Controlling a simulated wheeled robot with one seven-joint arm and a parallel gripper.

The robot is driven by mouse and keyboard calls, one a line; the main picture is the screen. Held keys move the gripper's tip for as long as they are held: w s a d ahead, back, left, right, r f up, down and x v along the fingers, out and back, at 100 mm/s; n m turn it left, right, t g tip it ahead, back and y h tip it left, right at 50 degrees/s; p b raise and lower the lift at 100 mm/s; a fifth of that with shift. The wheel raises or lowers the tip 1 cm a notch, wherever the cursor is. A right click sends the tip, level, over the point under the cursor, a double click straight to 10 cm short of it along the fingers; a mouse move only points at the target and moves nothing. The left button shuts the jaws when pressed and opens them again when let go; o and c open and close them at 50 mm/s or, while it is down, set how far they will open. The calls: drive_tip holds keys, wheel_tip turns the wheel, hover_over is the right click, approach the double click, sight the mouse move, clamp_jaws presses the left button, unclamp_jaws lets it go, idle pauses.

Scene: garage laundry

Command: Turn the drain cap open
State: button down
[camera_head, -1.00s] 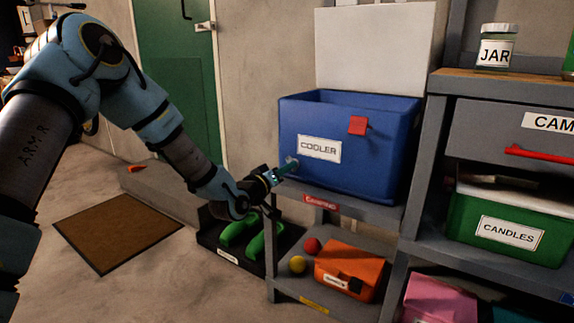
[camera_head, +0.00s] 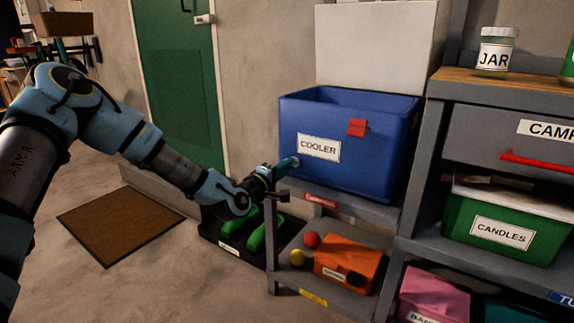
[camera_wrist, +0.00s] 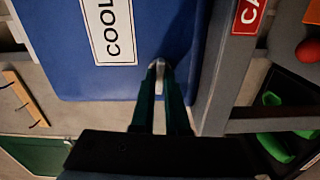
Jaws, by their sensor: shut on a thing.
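The blue cooler (camera_head: 375,150) stands on the grey shelf unit with its white label facing out. The small pale grey drain cap (camera_wrist: 159,67) is low on the cooler's wall, below the label end in the wrist view. My gripper (camera_head: 293,162) reaches the cooler's lower left front from the left, and it shows in the wrist view (camera_wrist: 160,74) with both green fingers shut on the cap. The fingertips cover part of the cap, so its turn angle is hard to tell. In the head view the gripper hides the cap.
The shelf edge with a red label (camera_head: 320,201) runs just below the cooler. An orange box (camera_head: 347,262) and small red and yellow balls are on the shelf beneath. A black tray with green shoes (camera_head: 230,247) lies on the floor under my gripper.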

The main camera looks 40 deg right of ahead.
drive_tip(key=shift+n, duration=0.7)
drive_tip(key=c, duration=0.9)
unclamp_jaws()
drive_tip(key=p+v, duration=0.1)
drive_tip(key=v, duration=1)
drive_tip(key=shift+p, duration=0.3)
